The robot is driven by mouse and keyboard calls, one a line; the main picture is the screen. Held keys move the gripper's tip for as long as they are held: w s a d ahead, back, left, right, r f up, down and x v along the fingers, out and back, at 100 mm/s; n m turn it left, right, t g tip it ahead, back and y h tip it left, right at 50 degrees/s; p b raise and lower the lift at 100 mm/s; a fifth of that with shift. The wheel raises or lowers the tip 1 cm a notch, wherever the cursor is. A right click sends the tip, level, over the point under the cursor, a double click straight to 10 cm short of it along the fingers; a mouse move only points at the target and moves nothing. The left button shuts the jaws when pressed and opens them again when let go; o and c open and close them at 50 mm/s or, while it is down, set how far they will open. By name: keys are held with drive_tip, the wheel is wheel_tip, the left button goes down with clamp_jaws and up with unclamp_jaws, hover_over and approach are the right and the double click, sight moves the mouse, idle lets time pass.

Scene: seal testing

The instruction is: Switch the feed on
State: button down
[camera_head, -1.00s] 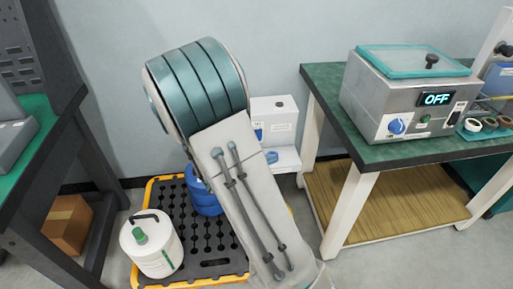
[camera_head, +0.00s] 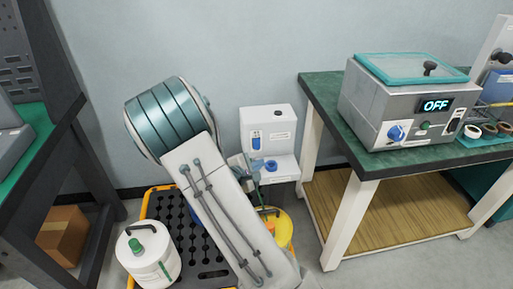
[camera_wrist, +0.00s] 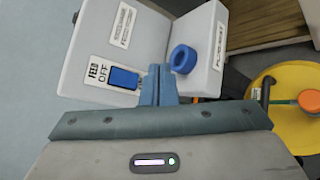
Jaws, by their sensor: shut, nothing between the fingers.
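The feed unit is a white box (camera_head: 268,118) against the wall, left of the green-topped bench. Its front carries a blue feed switch (camera_wrist: 124,78), labelled FEED and OFF in the wrist view. The switch also shows in the head view (camera_head: 256,142). My gripper (camera_wrist: 158,70) is shut and empty. In the wrist view its fingertips appear just right of the switch; I cannot tell whether they touch the box. In the head view my arm hides part of the gripper.
A blue ring (camera_wrist: 183,59) sits on the unit's lower ledge. A yellow container (camera_head: 282,232) stands below. A white jug (camera_head: 150,252) stands on a yellow-edged pallet (camera_head: 212,275). The bench (camera_head: 330,98) at right holds a machine (camera_head: 405,105) reading OFF.

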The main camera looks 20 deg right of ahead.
drive_tip(key=shift+w+d+f, duration=0.1)
drive_tip(key=shift+w+d, duration=0.15)
drive_tip(key=shift+w, duration=0.6)
drive_tip(key=shift+w+d+f, duration=0.15)
drive_tip(key=shift+w+d, duration=0.1)
drive_tip(key=shift+w, duration=0.65)
drive_tip(key=shift+w+d+f, duration=0.1)
drive_tip(key=shift+w+d, duration=0.15)
drive_tip(key=shift+w, duration=0.6)
drive_tip(key=shift+b, duration=0.3)
drive_tip(key=shift+w+d, duration=0.1)
drive_tip(key=shift+w, duration=0.35)
drive_tip(key=shift+w+d+f+b, duration=0.1)
drive_tip(key=shift+w+b, duration=0.15)
drive_tip(key=shift+b, duration=0.15)
idle(0.3)
drive_tip(key=shift+s+a+b, duration=0.2)
drive_tip(key=shift+s+b, duration=0.15)
drive_tip(key=shift+s, duration=0.35)
drive_tip(key=shift+s+a+r+b, duration=0.15)
drive_tip(key=shift+s+a+b, duration=0.1)
drive_tip(key=shift+s, duration=0.55)
drive_tip(key=shift+s+a+r+b, duration=0.1)
drive_tip(key=shift+s+a+b, duration=0.1)
drive_tip(key=shift+s, duration=0.6)
drive_tip(key=shift+s+a+r+b, duration=0.15)
drive_tip(key=shift+s+a, duration=0.1)
drive_tip(key=shift+s, duration=0.55)
